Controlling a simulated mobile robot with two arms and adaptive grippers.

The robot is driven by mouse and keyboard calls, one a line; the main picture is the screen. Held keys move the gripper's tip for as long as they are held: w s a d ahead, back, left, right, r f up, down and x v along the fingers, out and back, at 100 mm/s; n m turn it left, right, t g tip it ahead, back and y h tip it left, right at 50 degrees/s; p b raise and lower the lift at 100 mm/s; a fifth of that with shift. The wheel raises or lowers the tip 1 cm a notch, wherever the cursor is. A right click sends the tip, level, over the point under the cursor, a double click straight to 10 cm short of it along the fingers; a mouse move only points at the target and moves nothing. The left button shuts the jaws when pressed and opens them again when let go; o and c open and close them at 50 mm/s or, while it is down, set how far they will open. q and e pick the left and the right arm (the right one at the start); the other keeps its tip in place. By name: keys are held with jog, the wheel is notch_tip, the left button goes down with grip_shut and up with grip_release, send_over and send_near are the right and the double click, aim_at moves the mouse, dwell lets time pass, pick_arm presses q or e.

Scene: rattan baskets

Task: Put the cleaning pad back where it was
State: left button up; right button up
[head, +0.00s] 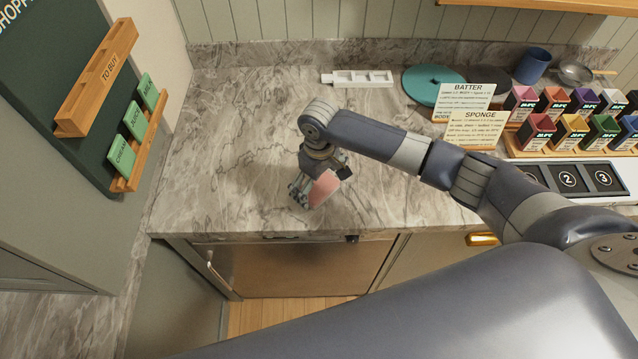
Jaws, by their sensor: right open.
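A pink pad (325,188), likely the cleaning pad, shows at the front part of the marble counter (235,165). My right gripper (317,181) points down at the pad, with its fingers open around or close beside it. The gripper hides part of the pad, and I cannot tell whether they touch or whether the pad rests on the counter. My left gripper is not in view.
A white tray (357,78) lies at the back, near a teal disc (434,84). Recipe cards (476,131), several coloured boxes (571,130) and a numbered panel (569,179) stand at the right. A shopping board (60,85) is at the left. The left counter is clear.

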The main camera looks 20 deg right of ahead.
aim_at(319, 185)
notch_tip(319, 185, up, 12)
jog(key=b, duration=0.2)
jog(key=shift+b, duration=0.3)
dwell(0.4)
